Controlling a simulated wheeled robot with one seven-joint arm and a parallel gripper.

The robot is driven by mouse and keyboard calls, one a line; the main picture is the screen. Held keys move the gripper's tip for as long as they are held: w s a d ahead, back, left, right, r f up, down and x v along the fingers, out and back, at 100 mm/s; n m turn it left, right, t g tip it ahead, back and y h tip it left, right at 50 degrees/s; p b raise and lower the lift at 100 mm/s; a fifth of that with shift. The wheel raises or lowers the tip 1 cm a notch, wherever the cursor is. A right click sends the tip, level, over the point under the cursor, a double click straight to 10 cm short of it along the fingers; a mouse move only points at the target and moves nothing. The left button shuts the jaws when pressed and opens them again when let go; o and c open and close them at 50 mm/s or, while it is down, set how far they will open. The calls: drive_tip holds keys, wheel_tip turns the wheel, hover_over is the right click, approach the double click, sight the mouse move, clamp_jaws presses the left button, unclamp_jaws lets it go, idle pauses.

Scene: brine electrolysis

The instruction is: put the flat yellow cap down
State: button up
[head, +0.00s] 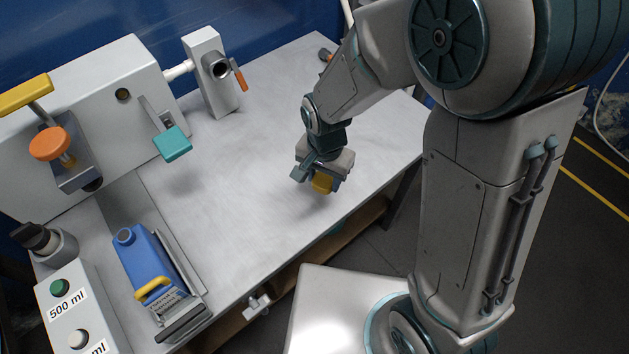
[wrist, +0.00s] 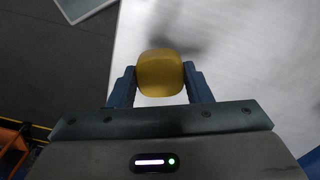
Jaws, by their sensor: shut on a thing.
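The flat yellow cap (head: 321,183) is held between the two fingers of my gripper (head: 316,180), above the right part of the grey table (head: 235,195). In the wrist view the cap (wrist: 160,73) sits between the blue-grey fingertips of my gripper (wrist: 161,82), close to the table's edge. My gripper is shut on it. A dark shadow shows on the tabletop beyond the cap, and the cap looks raised off the surface. The exact height cannot be told.
A blue jug (head: 139,257) stands at the lower left by a box with buttons (head: 78,310). A white machine (head: 95,95) with an orange knob (head: 50,143) and a teal lever (head: 172,144) is at the back left. A grey post (head: 208,70) stands behind. The table's middle is clear.

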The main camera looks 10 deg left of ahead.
sight(314, 183)
drive_tip(key=w+a+f, duration=0.2)
drive_tip(key=shift+a, duration=0.3)
drive_tip(key=shift+s+f, duration=0.1)
drive_tip(key=shift+f, duration=1.85)
drive_tip(key=shift+f, duration=0.1)
drive_tip(key=shift+f, duration=0.15)
drive_tip(key=o, duration=1)
drive_tip(key=shift+c, duration=0.2)
wheel_tip(314, 183, up, 13)
drive_tip(key=shift+f+p, duration=0.2)
drive_tip(key=shift+p, duration=0.15)
